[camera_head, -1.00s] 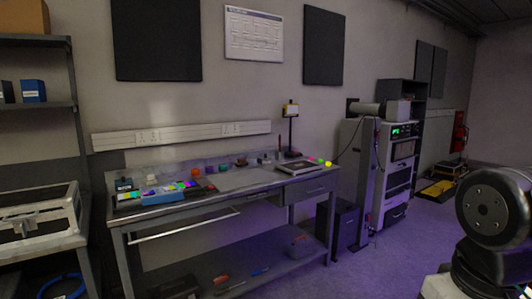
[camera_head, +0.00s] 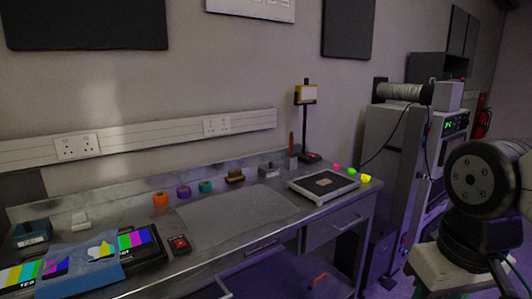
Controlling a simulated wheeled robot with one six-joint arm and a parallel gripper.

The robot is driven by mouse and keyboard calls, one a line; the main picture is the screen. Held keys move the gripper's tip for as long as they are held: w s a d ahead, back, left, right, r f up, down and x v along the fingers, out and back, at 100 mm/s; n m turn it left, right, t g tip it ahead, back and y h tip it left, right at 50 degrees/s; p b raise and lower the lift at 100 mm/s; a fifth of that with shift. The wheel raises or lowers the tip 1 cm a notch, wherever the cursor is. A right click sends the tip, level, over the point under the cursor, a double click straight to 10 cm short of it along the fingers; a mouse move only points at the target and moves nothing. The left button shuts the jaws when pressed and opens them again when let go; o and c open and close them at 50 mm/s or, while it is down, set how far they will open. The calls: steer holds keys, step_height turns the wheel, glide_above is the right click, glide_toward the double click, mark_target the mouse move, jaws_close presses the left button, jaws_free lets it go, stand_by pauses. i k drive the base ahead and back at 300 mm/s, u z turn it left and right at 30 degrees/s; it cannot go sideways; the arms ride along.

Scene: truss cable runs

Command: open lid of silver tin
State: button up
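I cannot pick out a silver tin with certainty. A small grey metallic box (camera_head: 268,171) stands at the back of the workbench (camera_head: 262,214), right of a brown block (camera_head: 235,177). It is too small to tell whether it is a tin or has a lid. Part of my arm shows at the right edge, in front of the cabinet. My gripper is not in view.
Orange (camera_head: 160,199), purple (camera_head: 183,191) and teal (camera_head: 205,186) rolls line the bench's back. A grey mat (camera_head: 235,217) lies bare in the middle. A framed panel (camera_head: 323,186) lies at right. A blue cloth (camera_head: 85,268) and colour-bar screens are at left. A tall grey cabinet (camera_head: 392,165) stands right.

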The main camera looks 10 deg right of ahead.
mark_target(270, 167)
steer(key=i, duration=1)
steer(key=z, duration=1.7)
steer(key=i, duration=1.55)
steer(key=u, duration=2.75)
steer(key=i, duration=0.5)
steer(key=z, duration=0.1)
